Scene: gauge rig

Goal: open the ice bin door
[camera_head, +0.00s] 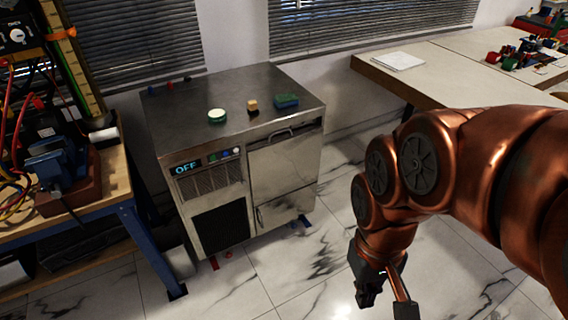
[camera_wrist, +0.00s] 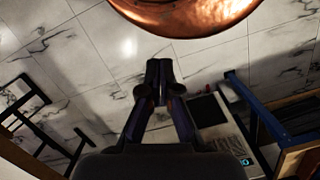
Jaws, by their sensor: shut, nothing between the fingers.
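The ice machine (camera_head: 225,105) is a stainless steel cabinet standing on the floor. Its ice bin door (camera_head: 283,165) is the upper right front panel, with a bar handle (camera_head: 283,134) near its top edge. The door looks closed. My gripper (camera_head: 378,292) hangs low over the floor, right of the machine and apart from the door. In the wrist view my gripper (camera_wrist: 160,68) has its fingers together and empty, over floor tiles. Part of the machine's front, with a dark grille (camera_wrist: 205,112), shows at lower right there; the door handle cannot be made out.
The machine's display (camera_head: 186,168) reads OFF. Small items, including a green sponge (camera_head: 286,101), lie on its top. A cluttered workbench (camera_head: 110,195) stands left and a pale table (camera_head: 450,75) stands behind right.

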